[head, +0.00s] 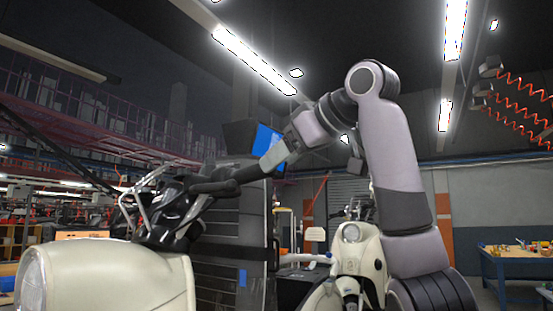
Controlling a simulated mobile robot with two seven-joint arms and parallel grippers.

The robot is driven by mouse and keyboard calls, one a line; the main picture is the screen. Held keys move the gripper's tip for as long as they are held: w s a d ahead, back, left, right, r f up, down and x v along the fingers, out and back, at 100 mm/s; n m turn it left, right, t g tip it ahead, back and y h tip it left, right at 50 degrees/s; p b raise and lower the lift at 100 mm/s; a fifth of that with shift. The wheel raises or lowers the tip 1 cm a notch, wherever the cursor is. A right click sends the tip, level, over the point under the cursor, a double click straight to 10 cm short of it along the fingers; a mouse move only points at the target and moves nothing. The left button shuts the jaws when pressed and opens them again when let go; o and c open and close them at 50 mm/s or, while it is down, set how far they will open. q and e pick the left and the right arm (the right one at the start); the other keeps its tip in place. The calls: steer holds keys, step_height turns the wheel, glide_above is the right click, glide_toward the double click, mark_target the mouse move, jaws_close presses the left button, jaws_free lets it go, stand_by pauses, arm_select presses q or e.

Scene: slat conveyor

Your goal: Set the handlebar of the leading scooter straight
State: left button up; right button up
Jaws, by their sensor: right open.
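A cream scooter (110,272) fills the lower left of the head view, cut off by the frame edge. Its black handlebar (195,190) stands above the body, with a black grip reaching right and slightly up. My right gripper (272,161) is open at the outer end of that grip; its fingers overlap the grip end in the picture. I cannot tell whether they touch it. A second cream scooter (352,252) with a round headlight stands farther back, partly hidden by my right arm. I cannot tell from this view which scooter leads. My left gripper is not in view.
A dark cabinet (228,262) and a blue-lit screen (266,139) stand behind the handlebar. A workbench (512,262) is at the far right. Orange coiled hoses (520,90) hang at the upper right.

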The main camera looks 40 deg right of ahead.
mark_target(277, 171)
arm_select(q)
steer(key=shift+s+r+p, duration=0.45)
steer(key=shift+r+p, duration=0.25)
steer(key=shift+p, duration=0.05)
arm_select(e)
steer(key=shift+x, duration=3.1)
steer(key=c, duration=1.1)
steer(key=shift+d+f+y, duration=0.3)
steer(key=shift+d+f, duration=0.05)
steer(key=shift+d, duration=0.15)
arm_select(q)
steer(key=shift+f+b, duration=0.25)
steer(key=shift+b, duration=0.05)
arm_select(e)
steer(key=shift+w+d+f+n+y, duration=0.1)
steer(key=shift+d+f+n+y, duration=0.15)
steer(key=shift+d, duration=0.4)
steer(key=shift+w+d+f+n+y, duration=0.15)
steer(key=shift+d+f+n, duration=0.1)
steer(key=shift+d+f, duration=0.25)
steer(key=shift+d+r, duration=0.1)
